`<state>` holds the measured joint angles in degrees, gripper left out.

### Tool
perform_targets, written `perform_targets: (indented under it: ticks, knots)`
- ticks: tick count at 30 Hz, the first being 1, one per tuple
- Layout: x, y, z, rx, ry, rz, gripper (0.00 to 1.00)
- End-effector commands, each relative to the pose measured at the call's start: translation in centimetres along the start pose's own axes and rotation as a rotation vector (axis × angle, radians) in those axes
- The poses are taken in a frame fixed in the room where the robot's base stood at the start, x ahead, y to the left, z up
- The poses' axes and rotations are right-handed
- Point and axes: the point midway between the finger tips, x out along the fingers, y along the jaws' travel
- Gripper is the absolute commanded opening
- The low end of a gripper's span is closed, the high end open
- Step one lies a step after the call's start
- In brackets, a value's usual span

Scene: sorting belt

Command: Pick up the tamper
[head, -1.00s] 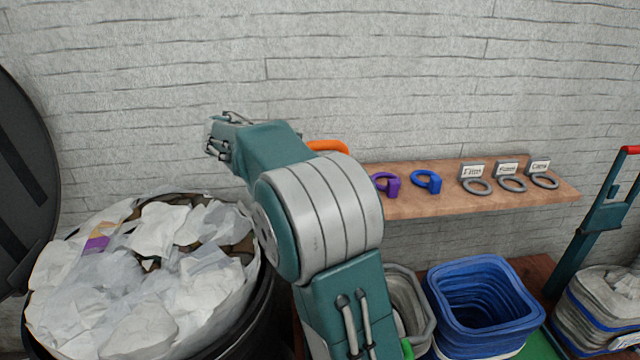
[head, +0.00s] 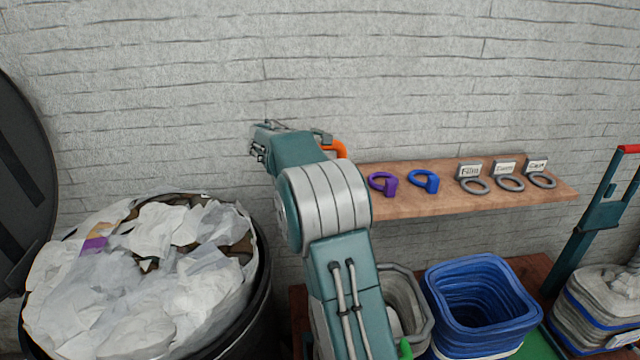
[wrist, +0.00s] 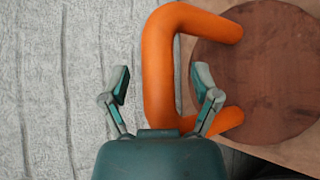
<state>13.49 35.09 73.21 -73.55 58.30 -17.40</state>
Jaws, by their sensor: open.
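The tamper appears to be the piece with a thick orange handle (wrist: 158,70) and a round brown disc (wrist: 262,75) in the wrist view. In the head view only part of the orange handle (head: 336,148) shows, at the left end of the shelf; my arm hides the rest. My gripper (wrist: 161,82) is open, with one finger on each side of the handle's long bar. Both fingers look apart from the bar, and the disc lies to the right.
A purple ring (head: 383,184), a blue ring (head: 424,180) and three grey rings with label cards sit on the wooden shelf (head: 450,205) against the brick wall. Below are a blue bin (head: 480,300) and a grey bin (head: 408,300). A bag-filled bin (head: 150,280) stands left.

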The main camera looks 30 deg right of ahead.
Motion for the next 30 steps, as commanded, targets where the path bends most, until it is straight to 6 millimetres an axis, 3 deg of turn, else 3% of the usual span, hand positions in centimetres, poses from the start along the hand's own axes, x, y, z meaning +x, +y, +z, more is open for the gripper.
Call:
perform_targets:
  ticks: [7, 12, 13, 25, 30]
  knots:
    - [0.2, 0.0, 0.0, 0.0, 0.0, 0.002, 0.79]
    - [0.1, 0.0, -0.1, -0.001, 0.0, 0.002, 0.04]
    - [0.1, 0.0, -0.1, -0.001, 0.0, 0.002, 0.0]
    - [0.1, 0.4, 0.1, 0.003, 0.0, 0.005, 0.0]
    - [-0.5, 1.5, 0.7, 0.006, 0.0, 0.007, 0.0]
